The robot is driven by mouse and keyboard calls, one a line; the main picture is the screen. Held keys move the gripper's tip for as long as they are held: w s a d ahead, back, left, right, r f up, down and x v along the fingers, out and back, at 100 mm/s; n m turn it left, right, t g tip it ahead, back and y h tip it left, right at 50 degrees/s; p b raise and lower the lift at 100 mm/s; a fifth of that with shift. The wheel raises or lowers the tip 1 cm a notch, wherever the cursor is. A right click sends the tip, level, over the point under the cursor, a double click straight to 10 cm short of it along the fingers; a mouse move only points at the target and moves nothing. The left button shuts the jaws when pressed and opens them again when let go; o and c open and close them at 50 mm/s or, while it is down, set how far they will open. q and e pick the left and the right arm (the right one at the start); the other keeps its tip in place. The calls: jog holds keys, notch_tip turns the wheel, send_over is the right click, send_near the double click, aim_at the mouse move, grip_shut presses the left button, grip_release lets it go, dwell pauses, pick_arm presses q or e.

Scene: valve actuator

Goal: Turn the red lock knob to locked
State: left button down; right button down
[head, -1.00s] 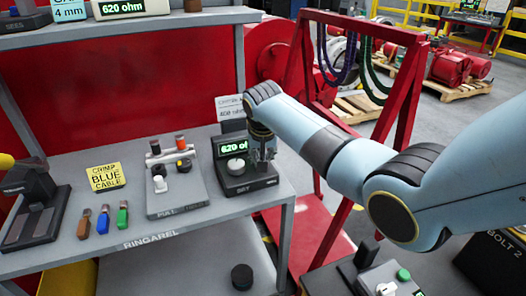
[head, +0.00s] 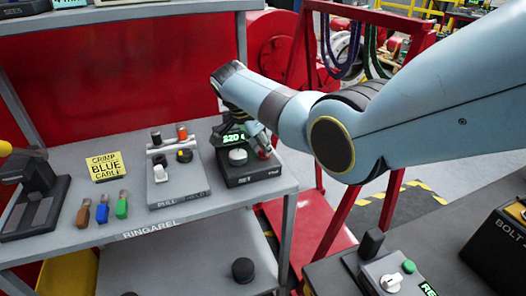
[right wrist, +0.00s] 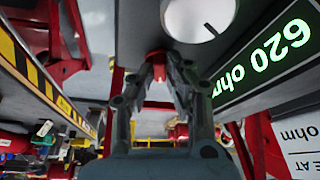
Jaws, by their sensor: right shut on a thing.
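The black meter box (head: 250,178) stands at the right end of the grey bench, with a green display (head: 235,136) and a white round dial (head: 238,156). The red lock knob (head: 264,153) is on its right side. My right gripper (head: 260,143) reaches down beside the box. In the right wrist view, its fingers (right wrist: 157,78) are shut on the red knob (right wrist: 157,60) at their tips; the fingers hide part of it. My left gripper is not in view.
Left of the box stands a grey panel (head: 178,192) with small knobs. Beyond are colored connectors (head: 103,209) and a yellow "Crimp blue cable" sign (head: 103,166). A red frame (head: 343,225) stands right of the bench. A box with a green button (head: 408,266) is at lower right.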

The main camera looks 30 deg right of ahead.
jog(key=shift+f+m+g+b, duration=0.1)
jog(key=shift+m+g+b, duration=0.4)
jog(key=shift+m+b, duration=0.45)
jog(key=shift+m, duration=0.35)
jog(key=shift+w, duration=0.1)
jog(key=c, duration=1.3)
grip_release()
jog(key=shift+c, duration=0.2)
jog(key=v, duration=1.2)
jog(key=shift+d, duration=0.1)
